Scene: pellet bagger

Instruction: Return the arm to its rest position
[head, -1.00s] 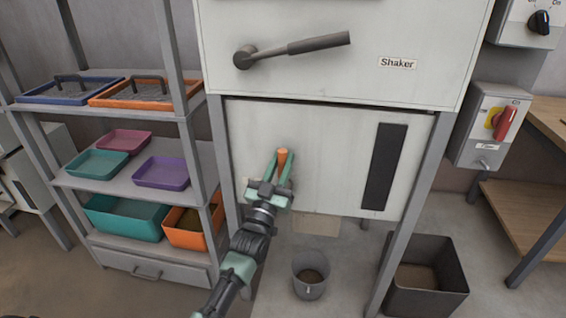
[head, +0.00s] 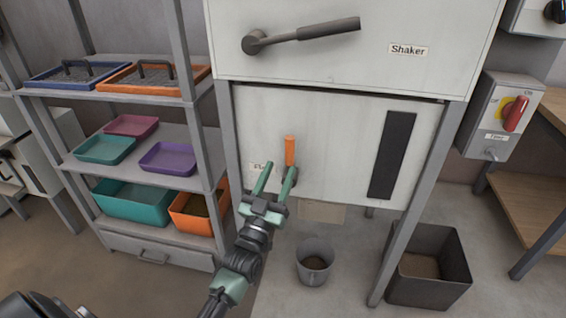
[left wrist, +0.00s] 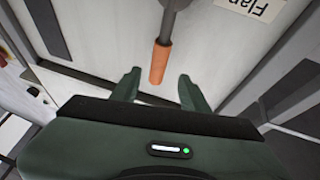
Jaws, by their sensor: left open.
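My left gripper (head: 273,182) is open and empty in the head view, in front of the machine's lower white panel. An orange handle (head: 290,151) on that panel stands upright just above and beyond the fingertips. In the left wrist view the same orange handle (left wrist: 160,62) hangs from a grey lever, ahead of the spread fingers (left wrist: 158,88) and apart from them. A label, partly hidden by the finger in the head view, reads "Flap" (left wrist: 262,8) in the wrist view. My right gripper is not in view.
A shelf with trays (head: 168,157) and bins (head: 130,205) stands to the left. A grey bucket (head: 314,262) and a dark open bin (head: 428,268) are on the floor below the machine. A switch box (head: 500,115) is at the right. The Shaker lever (head: 315,30) is above.

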